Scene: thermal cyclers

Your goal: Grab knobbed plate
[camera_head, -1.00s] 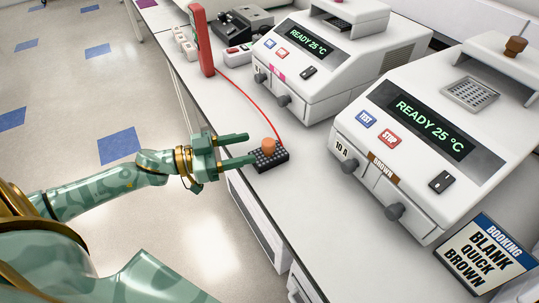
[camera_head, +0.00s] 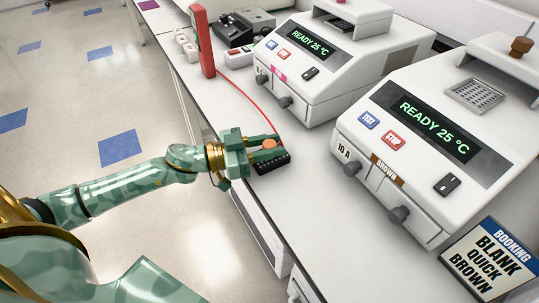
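The knobbed plate (camera_head: 272,164) is a small black block with holes and an orange knob (camera_head: 269,144) on top. It sits on the bench near its left edge. My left gripper (camera_head: 268,146) is at the plate, with one green finger on each side of the knob. The fingers look closed up against the knob, which fills the gap between them. They partly cover the plate's top. The plate appears to rest on the bench still. My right gripper is not in view.
Two white thermal cyclers reading READY 25 °C stand to the right, a nearer one (camera_head: 435,125) and a farther one (camera_head: 315,60). A red upright device (camera_head: 202,40) with a red cable is behind the plate. A booking sign (camera_head: 490,258) stands at front right. The bench front is clear.

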